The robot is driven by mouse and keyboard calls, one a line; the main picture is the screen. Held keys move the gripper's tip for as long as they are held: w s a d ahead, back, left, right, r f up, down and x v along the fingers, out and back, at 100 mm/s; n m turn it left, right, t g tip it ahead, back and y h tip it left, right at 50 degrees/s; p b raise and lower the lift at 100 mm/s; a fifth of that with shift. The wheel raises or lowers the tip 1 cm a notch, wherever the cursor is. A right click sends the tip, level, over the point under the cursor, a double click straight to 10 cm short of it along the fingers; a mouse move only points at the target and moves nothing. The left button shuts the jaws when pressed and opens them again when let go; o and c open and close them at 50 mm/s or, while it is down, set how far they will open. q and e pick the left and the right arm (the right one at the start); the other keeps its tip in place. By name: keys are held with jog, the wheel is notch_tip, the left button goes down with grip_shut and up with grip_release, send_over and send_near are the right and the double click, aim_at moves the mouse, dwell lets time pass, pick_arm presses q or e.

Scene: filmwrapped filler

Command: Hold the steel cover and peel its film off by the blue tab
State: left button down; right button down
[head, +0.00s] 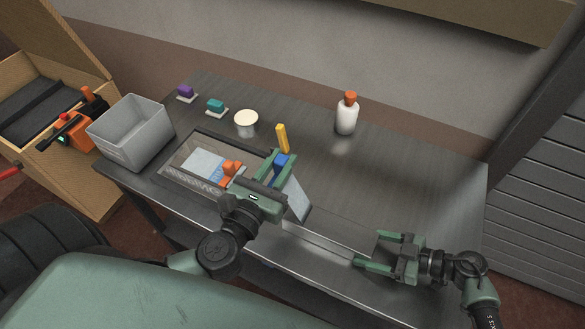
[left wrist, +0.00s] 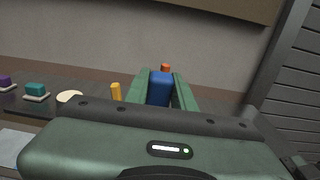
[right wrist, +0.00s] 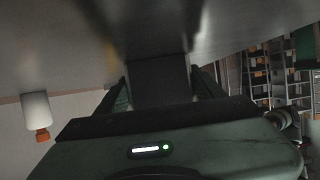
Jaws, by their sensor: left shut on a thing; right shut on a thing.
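The steel cover (head: 335,238) is a flat grey plate at the front edge of the table. My right gripper (head: 371,249) is shut on its right end. In the right wrist view the plate (right wrist: 158,80) sits between the fingers. My left gripper (head: 280,160) is shut on the blue tab (head: 282,159), raised above the cover's left end. The tab also shows between the fingers in the left wrist view (left wrist: 159,90). A pale sheet, apparently the film (head: 298,200), slants down from near the left gripper towards the cover. The gripper hides part of it.
A dark-rimmed tray (head: 180,182) with pale and orange items lies left of my left gripper. A grey bin (head: 140,148) stands further left. A yellow stick (head: 282,137), cream-topped cup (head: 246,122) and white bottle (head: 347,118) stand behind. The table's right side is clear.

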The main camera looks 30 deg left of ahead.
pick_arm(q)
jog(key=shift+a+r, duration=0.4)
jog(key=shift+a, duration=0.4)
jog(key=shift+a+r, duration=0.4)
jog(key=shift+a, duration=0.45)
jog(key=shift+a+r, duration=0.4)
jog(key=shift+a, duration=0.4)
pick_arm(e)
jog(key=shift+c, duration=0.8)
grip_release()
jog(key=shift+d, duration=0.1)
jog(key=v, duration=1.1)
jog(key=shift+d+r, duration=0.15)
jog(key=shift+d, duration=0.25)
jog(key=shift+d, duration=0.1)
